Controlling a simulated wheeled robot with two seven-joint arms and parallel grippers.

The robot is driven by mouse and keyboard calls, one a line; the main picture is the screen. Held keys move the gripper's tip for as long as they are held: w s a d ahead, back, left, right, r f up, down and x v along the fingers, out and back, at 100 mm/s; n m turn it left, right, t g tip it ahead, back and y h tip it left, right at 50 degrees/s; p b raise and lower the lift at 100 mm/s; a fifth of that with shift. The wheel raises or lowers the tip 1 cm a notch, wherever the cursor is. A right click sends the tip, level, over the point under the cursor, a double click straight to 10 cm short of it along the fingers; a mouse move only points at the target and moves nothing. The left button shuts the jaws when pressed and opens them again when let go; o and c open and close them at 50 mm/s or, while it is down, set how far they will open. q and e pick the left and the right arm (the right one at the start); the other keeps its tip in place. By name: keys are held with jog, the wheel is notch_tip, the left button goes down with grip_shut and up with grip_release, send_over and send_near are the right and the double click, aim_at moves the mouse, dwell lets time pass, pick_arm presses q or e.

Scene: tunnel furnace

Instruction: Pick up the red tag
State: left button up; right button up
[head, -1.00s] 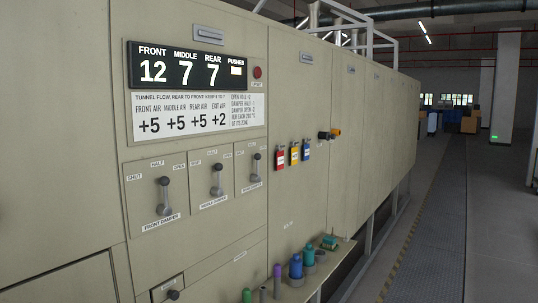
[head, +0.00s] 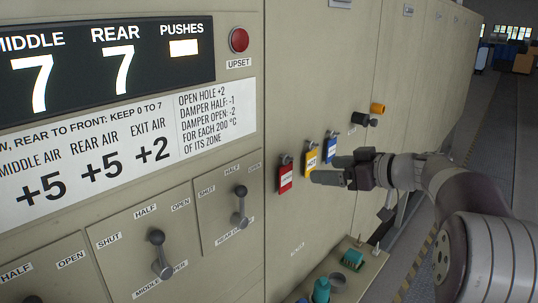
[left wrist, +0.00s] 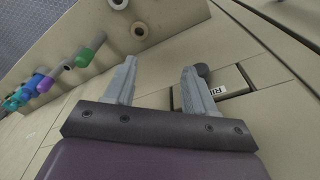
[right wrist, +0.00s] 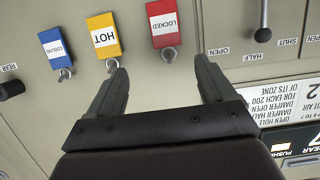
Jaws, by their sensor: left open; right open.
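The red tag (head: 286,178) hangs from a hook on the furnace panel, left of the yellow tag (head: 311,161) and the blue tag (head: 330,150). My left gripper (left wrist: 158,75) is open and empty in the left wrist view, facing the lower panel and shelf.
Damper levers (head: 159,255) stick out of the panel left of the tags. A shelf (head: 352,284) with coloured plugs (head: 321,290) juts out below. A dark knob and an orange one (head: 377,108) project beyond the tags. The floor walkway at the right is clear.

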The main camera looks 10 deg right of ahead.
aim_at(287, 169)
jog(key=p+x, duration=0.1)
jog(key=x, duration=0.5)
jog(key=a+p+x, duration=0.1)
jog(key=x, duration=0.2)
jog(key=shift+a+p, duration=0.15)
jog(key=shift+p, duration=0.2)
jog(key=shift+a+f, duration=0.2)
jog(key=shift+w+d, duration=0.1)
jog(key=shift+w, duration=0.05)
jog(key=shift+c, duration=0.9)
jog(key=shift+f, duration=0.1)
jog(key=c, duration=0.9)
pick_arm(q)
jog(key=r, duration=0.2)
jog(key=s+r, duration=0.1)
jog(key=shift+d+r, duration=0.25)
pick_arm(e)
jog(key=shift+c, duration=0.2)
